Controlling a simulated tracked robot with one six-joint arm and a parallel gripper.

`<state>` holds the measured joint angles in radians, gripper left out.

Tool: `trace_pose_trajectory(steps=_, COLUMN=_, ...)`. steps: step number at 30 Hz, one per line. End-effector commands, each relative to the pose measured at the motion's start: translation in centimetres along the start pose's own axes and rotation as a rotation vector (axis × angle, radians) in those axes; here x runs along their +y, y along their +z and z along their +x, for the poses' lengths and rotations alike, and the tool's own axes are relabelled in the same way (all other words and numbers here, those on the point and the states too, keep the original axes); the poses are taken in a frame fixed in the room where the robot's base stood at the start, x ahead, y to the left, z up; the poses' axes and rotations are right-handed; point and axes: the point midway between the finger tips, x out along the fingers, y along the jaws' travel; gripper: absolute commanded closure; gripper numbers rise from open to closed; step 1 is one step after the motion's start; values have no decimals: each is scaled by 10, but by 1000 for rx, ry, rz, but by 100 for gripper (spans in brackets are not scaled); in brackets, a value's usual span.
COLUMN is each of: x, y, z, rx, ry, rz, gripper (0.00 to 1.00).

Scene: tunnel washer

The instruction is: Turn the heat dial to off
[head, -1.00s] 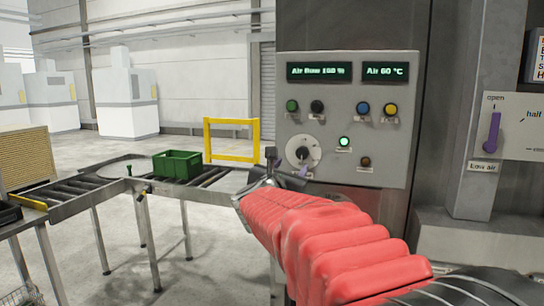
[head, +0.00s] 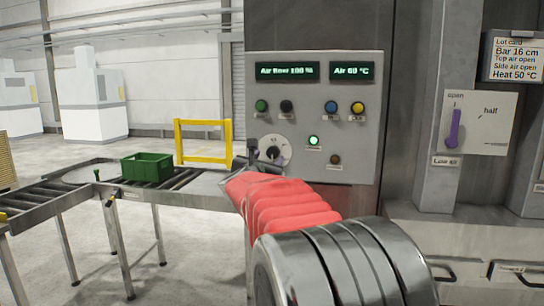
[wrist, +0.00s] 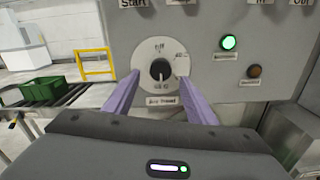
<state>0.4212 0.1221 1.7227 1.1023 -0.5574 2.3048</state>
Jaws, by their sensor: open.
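The heat dial (head: 273,148) is a round white plate with a dark knob on the grey control panel. In the wrist view the dial (wrist: 160,68) faces me, with "off" printed at the top, a mark at the upper right and another below the knob. A small light mark on the knob seems to point down. My gripper (wrist: 160,80) is open, its two purple fingers on either side of the dial plate, with nothing between them but the knob beyond. I cannot tell whether they touch the panel. In the head view my gripper (head: 260,156) partly covers the dial's lower left.
The panel has a lit green lamp (head: 313,141), an amber lamp (head: 334,159), several buttons and a display (head: 352,71) reading Air 60 °C. A lot card (head: 516,57) says Heat 50 °C. A purple lever (head: 455,129) is at right. A green crate (head: 147,170) sits on rollers at left.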

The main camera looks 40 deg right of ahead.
Motion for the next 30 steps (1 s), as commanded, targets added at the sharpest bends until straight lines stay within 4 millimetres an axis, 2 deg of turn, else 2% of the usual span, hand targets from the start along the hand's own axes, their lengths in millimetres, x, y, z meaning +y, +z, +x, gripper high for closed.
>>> trace_pose_trajectory(steps=6, x=-1, y=-1, z=27, rx=0, ry=-2, rz=0, gripper=49)
trace_pose_trajectory(steps=12, x=0, y=0, z=44, rx=0, ry=-1, rz=0, gripper=49)
trace_pose_trajectory(steps=23, x=-1, y=0, z=47, rx=0, ry=-1, rz=0, gripper=49)
trace_pose_trajectory(steps=30, x=-1, y=0, z=47, rx=0, ry=-1, rz=0, gripper=65)
